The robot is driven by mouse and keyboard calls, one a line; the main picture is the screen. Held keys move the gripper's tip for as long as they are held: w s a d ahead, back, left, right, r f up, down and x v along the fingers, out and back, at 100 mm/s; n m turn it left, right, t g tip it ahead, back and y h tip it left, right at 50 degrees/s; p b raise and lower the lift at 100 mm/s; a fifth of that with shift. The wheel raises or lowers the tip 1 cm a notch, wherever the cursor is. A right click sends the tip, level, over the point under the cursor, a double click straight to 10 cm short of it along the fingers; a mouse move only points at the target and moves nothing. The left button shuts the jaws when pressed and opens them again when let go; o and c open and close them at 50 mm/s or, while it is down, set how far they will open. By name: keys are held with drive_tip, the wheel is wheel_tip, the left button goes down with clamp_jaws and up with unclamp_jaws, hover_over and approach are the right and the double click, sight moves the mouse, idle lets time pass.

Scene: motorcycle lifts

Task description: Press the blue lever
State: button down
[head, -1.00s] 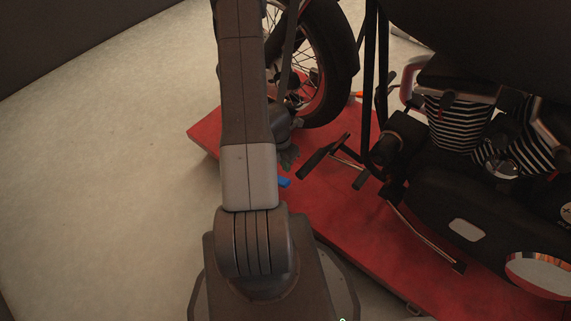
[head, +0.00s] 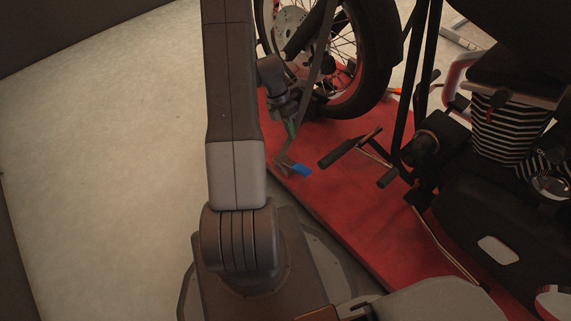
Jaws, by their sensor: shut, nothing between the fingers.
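The blue lever (head: 301,170) is a small blue-tipped pedal at the left edge of the red lift platform, just right of my arm's forearm. My gripper (head: 291,130) is shut and empty, pointing down just above and slightly left of the blue tip in the picture. A gap shows between them in this view; how high the fingers are above the lever is hard to tell. My forearm hides the floor to the left of the lever.
A motorcycle stands on the red platform (head: 365,215); its wheel (head: 378,60) is close behind my gripper. A black foot peg (head: 345,148) sticks out right of the lever. The engine (head: 500,125) fills the right. Pale floor (head: 100,150) at left is clear.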

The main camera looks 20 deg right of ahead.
sight(303, 170)
drive_tip(key=shift+w+a+r, duration=0.15)
drive_tip(key=b+x, duration=0.5)
drive_tip(key=x, duration=0.9)
drive_tip(key=shift+r+b, duration=0.1)
drive_tip(key=shift+b, duration=0.3)
